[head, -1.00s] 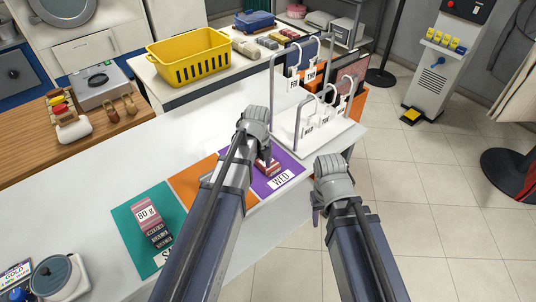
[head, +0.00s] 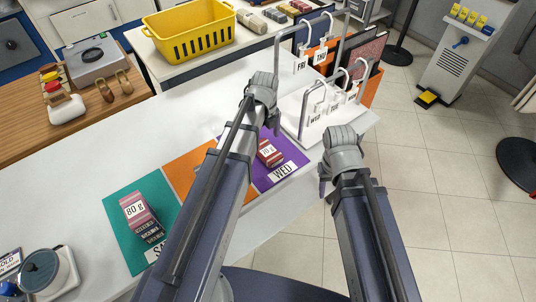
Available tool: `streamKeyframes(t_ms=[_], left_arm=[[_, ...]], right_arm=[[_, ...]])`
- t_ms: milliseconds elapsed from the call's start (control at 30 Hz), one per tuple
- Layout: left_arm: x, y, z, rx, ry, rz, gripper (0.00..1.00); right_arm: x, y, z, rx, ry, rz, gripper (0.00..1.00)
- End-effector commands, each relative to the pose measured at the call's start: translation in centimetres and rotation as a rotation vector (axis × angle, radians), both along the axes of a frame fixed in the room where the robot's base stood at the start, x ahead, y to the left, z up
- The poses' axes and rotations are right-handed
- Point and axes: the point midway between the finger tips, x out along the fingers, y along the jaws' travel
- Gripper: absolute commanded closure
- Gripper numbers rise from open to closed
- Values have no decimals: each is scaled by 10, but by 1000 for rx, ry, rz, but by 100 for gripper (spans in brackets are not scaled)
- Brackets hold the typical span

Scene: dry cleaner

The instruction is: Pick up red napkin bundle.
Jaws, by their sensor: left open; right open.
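A small dark red bundle (head: 270,153) with a white weight label lies on the purple WED mat (head: 288,160). It looks like the red napkin bundle; my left arm passes close on its left. My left gripper (head: 276,122) is open and empty, above and just beyond the bundle, apart from it in the picture. My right gripper (head: 322,188) is open and empty, right of the WED mat near the counter's edge. A pinkish-red stack (head: 139,212) labelled 80 g sits on the teal mat (head: 118,231) at left.
An orange mat (head: 187,172) lies between the teal and purple mats, partly hidden by my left arm. A white rack (head: 318,112) with day tags stands behind the WED mat. A scale (head: 45,272) is at lower left. The white counter's middle left is clear.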

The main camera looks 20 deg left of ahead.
Motion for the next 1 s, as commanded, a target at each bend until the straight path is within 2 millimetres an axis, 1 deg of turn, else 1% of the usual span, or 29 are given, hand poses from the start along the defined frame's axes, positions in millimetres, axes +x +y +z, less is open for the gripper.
streamKeyframes(t_ms=[33,200,367,600,700,800,1000], left_arm=[[0,0,-8,0,0,0,0],[0,0,-7,0,0,0,0],[0,-2,-17,0,0,0,0],[0,-9,-47,0,0,0,0],[0,-9,-57,0,0,1,0],[0,-8,-61,0,0,1,0],[0,-8,-58,0,0,0,0]], right_arm=[[0,0,-8,0,0,0,50],[0,0,-7,0,0,0,50],[0,0,-17,0,0,0,50],[0,0,-47,0,0,0,50],[0,0,-57,0,0,0,50],[0,0,-60,0,0,0,50],[0,0,-58,0,0,0,50]])
